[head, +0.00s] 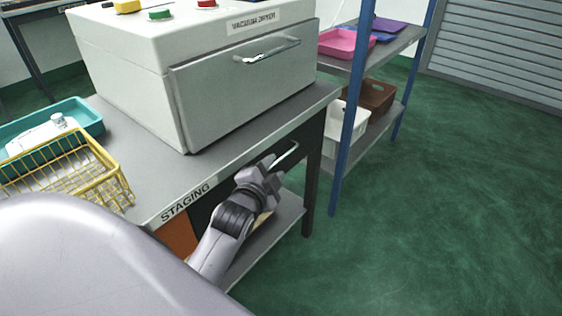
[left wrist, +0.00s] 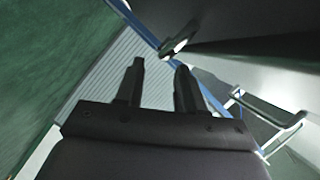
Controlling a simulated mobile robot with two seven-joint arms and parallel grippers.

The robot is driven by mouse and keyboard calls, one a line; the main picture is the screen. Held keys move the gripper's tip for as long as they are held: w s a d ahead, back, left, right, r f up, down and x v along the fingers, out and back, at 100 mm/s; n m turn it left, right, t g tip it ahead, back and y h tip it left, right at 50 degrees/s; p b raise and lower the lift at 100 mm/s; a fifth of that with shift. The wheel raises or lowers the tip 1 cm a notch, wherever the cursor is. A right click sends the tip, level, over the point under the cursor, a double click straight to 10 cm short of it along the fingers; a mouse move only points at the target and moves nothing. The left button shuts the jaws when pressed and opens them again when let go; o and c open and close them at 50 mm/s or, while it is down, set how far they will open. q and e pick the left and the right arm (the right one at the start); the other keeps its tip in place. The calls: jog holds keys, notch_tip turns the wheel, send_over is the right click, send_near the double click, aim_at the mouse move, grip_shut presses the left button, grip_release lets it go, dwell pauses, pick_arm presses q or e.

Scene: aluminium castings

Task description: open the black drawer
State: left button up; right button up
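The black drawer (head: 306,138) is a dark front under the right part of the staging table. Its pale metal bar handle (head: 287,156) shows just past my left gripper (head: 268,176), which hides much of the front. I see no gap that shows the drawer open. In the left wrist view, my left gripper's two dark fingers (left wrist: 160,75) are apart with nothing between them. A metal handle end (left wrist: 174,48) on a dark surface (left wrist: 245,25) lies just beyond the fingertips there. My right gripper is not in view.
The grey table (head: 150,175) bears a vacuum dryer (head: 240,95), a yellow wire basket (head: 95,165) and a teal tray (head: 88,115). An orange front (head: 178,240) is left of the drawer. A blue-post shelf (head: 347,130) stands right. Green floor (head: 440,220) is clear.

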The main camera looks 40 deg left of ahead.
aim_at(280, 160)
pick_arm(q)
jog(key=shift+b+x, duration=0.45)
jog(key=shift+x, duration=2.2)
grip_shut()
